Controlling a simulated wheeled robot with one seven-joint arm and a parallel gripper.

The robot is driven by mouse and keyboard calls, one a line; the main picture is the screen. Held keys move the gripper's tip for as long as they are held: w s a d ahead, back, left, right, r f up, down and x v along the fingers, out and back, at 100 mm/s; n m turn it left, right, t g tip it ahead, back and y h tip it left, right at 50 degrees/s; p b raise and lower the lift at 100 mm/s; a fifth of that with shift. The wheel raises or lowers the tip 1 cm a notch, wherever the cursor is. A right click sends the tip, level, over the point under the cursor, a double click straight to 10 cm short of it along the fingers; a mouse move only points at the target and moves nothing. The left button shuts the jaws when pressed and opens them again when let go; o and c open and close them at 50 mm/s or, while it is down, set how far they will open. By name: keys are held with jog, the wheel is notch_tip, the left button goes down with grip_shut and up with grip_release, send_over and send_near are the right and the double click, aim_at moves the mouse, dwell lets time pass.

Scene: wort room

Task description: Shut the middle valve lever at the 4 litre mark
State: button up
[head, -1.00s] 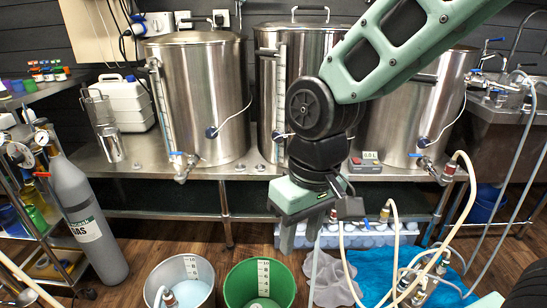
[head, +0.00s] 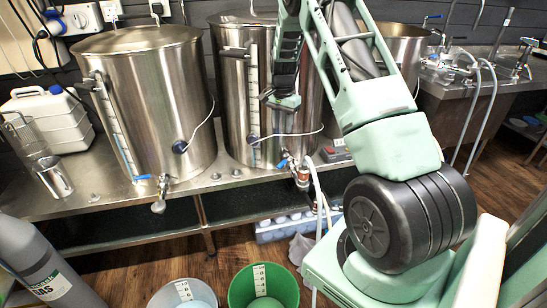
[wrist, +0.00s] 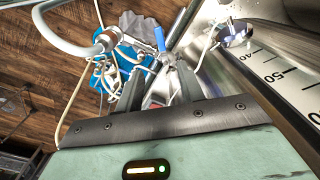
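The middle kettle (head: 232,105) is a tall steel vessel on the bench. Its valve (head: 300,176) is low at its right side, with a blue lever (head: 283,163) and a pale hose hanging below. In the wrist view a blue lever (wrist: 160,39) lies beyond the fingertips, apart from them. My gripper (wrist: 158,76) is open and empty, its two dark fingers spread. In the head view my green gripper body (head: 285,102) is before the kettle, above the valve; its fingers are hard to make out. A digital readout box (head: 335,150) sits right of the valve, its figures unreadable.
A green bucket (head: 290,290) and a grey bucket (head: 160,296), both with scale strips, stand on the floor; I cannot read their levels. The left kettle (head: 150,100) has its own blue-levered valve.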

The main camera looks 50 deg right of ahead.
aim_at(281, 163)
notch_tip(281, 163, down, 15)
jog(key=shift+f, duration=0.2)
dwell(0.3)
grip_shut()
